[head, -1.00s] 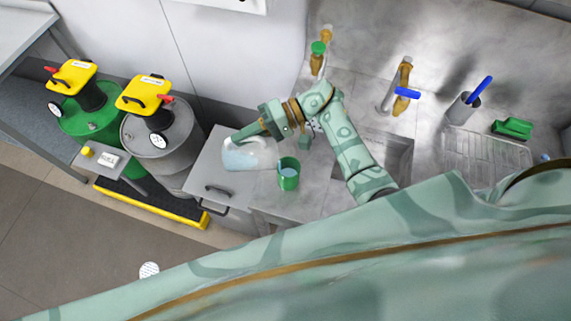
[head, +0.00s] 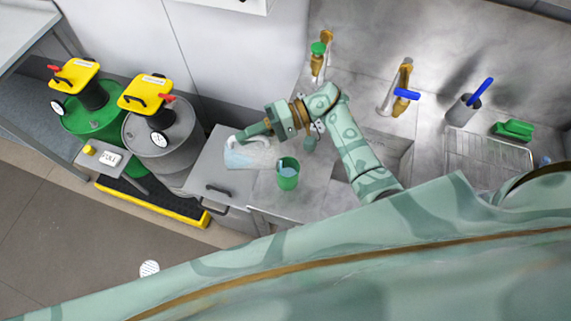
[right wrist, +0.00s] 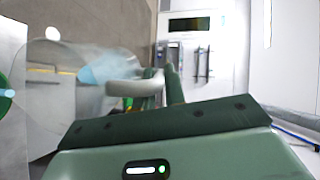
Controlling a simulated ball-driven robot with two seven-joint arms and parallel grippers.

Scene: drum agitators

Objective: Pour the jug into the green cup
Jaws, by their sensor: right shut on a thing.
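The clear jug (head: 252,156) is tilted in the air, with pale blue liquid inside and its right end close to the green cup (head: 288,180). My right gripper (head: 250,134) is shut on the jug's handle. In the right wrist view the jug (right wrist: 60,95) fills the left side, and its pale handle (right wrist: 135,87) lies at my right gripper's fingers (right wrist: 170,85). The green cup stands upright on the counter, with pale bluish liquid inside. I cannot tell whether a stream is falling. My left gripper is out of view.
Green (head: 95,118) and grey (head: 160,140) drums with yellow-topped agitators stand at the left. A sink (head: 385,155) with taps lies right of the cup. A brush holder (head: 462,108) and drying rack (head: 488,152) are further right.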

